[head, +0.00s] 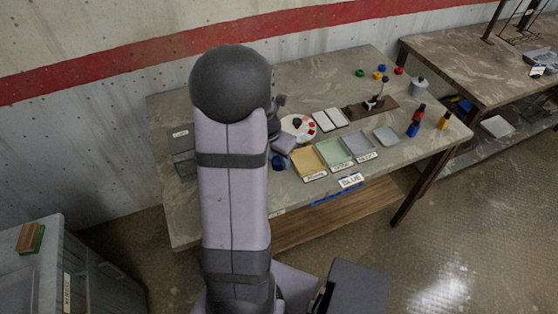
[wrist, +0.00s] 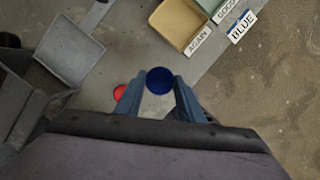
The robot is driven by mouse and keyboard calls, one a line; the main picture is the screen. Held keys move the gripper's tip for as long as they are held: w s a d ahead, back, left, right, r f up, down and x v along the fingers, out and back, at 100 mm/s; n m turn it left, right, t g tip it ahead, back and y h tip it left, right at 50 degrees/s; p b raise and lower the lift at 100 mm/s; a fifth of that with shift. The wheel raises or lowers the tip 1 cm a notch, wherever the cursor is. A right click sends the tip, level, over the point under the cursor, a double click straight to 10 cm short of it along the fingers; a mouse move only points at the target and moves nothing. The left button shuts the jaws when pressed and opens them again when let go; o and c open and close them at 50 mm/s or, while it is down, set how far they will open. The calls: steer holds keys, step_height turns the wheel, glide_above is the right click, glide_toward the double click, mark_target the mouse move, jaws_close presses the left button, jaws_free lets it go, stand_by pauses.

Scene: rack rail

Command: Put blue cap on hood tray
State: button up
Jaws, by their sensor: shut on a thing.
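The blue cap (wrist: 160,80) is round and dark blue. My gripper (wrist: 160,92) is shut on it, one blue-grey finger on each side. In the head view a dark blue patch (head: 279,163) shows just right of my arm, by the yellow tray; my arm hides most of the gripper there. A yellow tray (wrist: 179,27) labelled AGAIN lies ahead of the cap in the wrist view. A green tray (head: 330,150) and a grey-blue tray (head: 357,143) sit beside it; their labels are too small to read surely. The word hood is not clearly legible.
A grey open tray (wrist: 68,52) lies at the left in the wrist view. A red round thing (wrist: 119,92) shows beside the left finger. A white palette (head: 298,127), a brown stand (head: 374,106), coloured caps and bottles occupy the table's right side. A BLUE sign (head: 351,180) hangs at the front edge.

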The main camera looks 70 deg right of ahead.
steer(key=w+d+f+m+p, duration=0.1)
steer(key=w+d+m, duration=0.2)
steer(key=w, duration=0.7)
steer(key=w+d+f+m+g+p, duration=0.1)
steer(key=w+d+m, duration=0.2)
steer(key=w+d, duration=0.3)
steer(key=shift+w+f+m+g+y, duration=0.2)
steer(key=shift+w+m+g+y, duration=0.15)
steer(key=shift+w, duration=1.6)
steer(key=shift+f, duration=0.15)
steer(key=shift+f+b, duration=1.9)
steer(key=shift+f, duration=1.2)
steer(key=shift+f, duration=0.25)
steer(key=o, duration=0.9)
steer(key=shift+r, duration=0.1)
